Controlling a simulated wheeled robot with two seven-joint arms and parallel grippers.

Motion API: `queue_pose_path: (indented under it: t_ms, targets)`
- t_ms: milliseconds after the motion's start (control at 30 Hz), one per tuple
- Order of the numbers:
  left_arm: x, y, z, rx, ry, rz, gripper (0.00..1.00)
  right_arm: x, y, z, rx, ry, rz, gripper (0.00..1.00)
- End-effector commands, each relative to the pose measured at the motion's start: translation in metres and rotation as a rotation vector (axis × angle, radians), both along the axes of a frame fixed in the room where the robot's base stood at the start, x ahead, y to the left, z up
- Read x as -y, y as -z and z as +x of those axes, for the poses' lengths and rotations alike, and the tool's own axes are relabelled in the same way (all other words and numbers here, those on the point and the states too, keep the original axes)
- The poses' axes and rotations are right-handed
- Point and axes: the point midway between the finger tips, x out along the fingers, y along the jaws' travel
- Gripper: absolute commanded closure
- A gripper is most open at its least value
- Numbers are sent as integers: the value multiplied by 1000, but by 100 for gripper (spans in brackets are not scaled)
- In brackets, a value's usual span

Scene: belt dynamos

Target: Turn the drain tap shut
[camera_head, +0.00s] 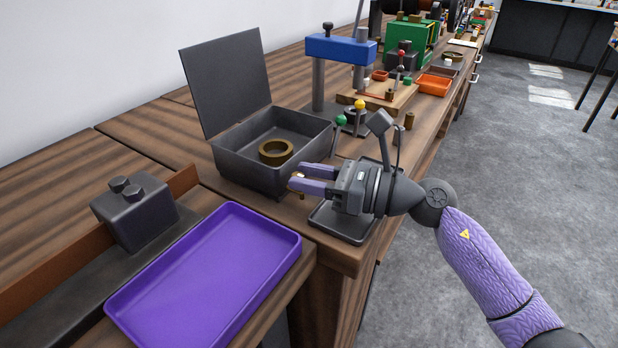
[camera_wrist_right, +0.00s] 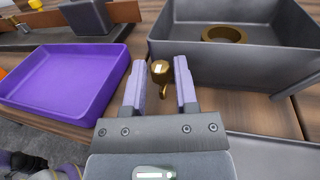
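The drain tap (camera_wrist_right: 160,71) is a small brass piece with a round head and a short lever pointing toward my gripper in the wrist view. It is by the near side of the dark grey open box (camera_wrist_right: 215,65). In the head view only a bit of its brass (camera_head: 297,181) shows between the fingers. My right gripper (camera_head: 294,176) is open, its two purple fingers on either side of the tap. In the wrist view gaps show between the tap and both fingers. My left gripper is in neither view.
A brass ring (camera_head: 275,152) lies in the box, whose lid (camera_head: 226,82) stands raised. A purple tray (camera_head: 205,275) is at the left. A small black tray (camera_head: 345,223) is under my right wrist. A blue-topped press (camera_head: 341,49) stands behind the box.

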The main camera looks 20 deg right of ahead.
Motion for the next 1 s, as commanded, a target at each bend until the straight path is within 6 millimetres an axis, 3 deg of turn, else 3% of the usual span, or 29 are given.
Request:
queue_pose_path:
  t_ms: [33,100,467,800,1000]
  targets:
    - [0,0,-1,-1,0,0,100,0,0,0,0,0,0,50]
    - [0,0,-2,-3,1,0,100,0,0,0,0,0,0,36]
    - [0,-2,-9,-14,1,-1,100,5,0,-4,-2,1,1,36]
    - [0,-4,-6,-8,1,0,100,56,1,-44,-4,2,0,36]
    - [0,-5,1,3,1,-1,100,75,0,-59,-1,2,0,36]
